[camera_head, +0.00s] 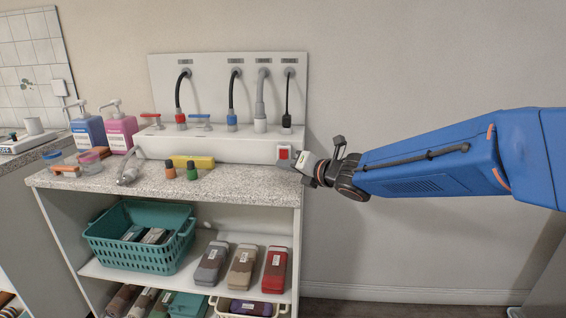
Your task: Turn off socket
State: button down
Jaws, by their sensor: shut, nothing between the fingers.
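The socket (291,149) is a small white plate on the right end of the white ledge above the counter. A red rocker switch (284,154) shows on its face; its on or off position is too small to tell. My blue arm reaches in from the right. My gripper (302,166) is shut and empty, just right of and slightly below the red switch. I cannot tell whether its tips touch the socket. The fingertips are small and partly blend with the white socket.
A black cord (289,95) drops to the ledge just above the socket. The wall to the right is bare.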

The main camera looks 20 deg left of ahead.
jog(key=shift+w, duration=0.15)
jog(key=shift+w+a, duration=0.1)
jog(key=shift+w, duration=0.15)
jog(key=shift+w+f, duration=0.1)
jog(key=shift+w, duration=0.2)
dwell(0.6)
jog(key=shift+s, duration=0.15)
jog(key=shift+s, duration=0.6)
jog(key=shift+s+d+r, duration=0.15)
jog(key=shift+s+d, duration=0.1)
jog(key=shift+s, duration=0.55)
jog(key=shift+s+d+r, duration=0.1)
jog(key=shift+s+d, duration=0.1)
jog(key=shift+s, duration=0.6)
jog(key=shift+s+d+r, duration=0.15)
jog(key=shift+s+d, duration=0.1)
jog(key=shift+s, duration=0.55)
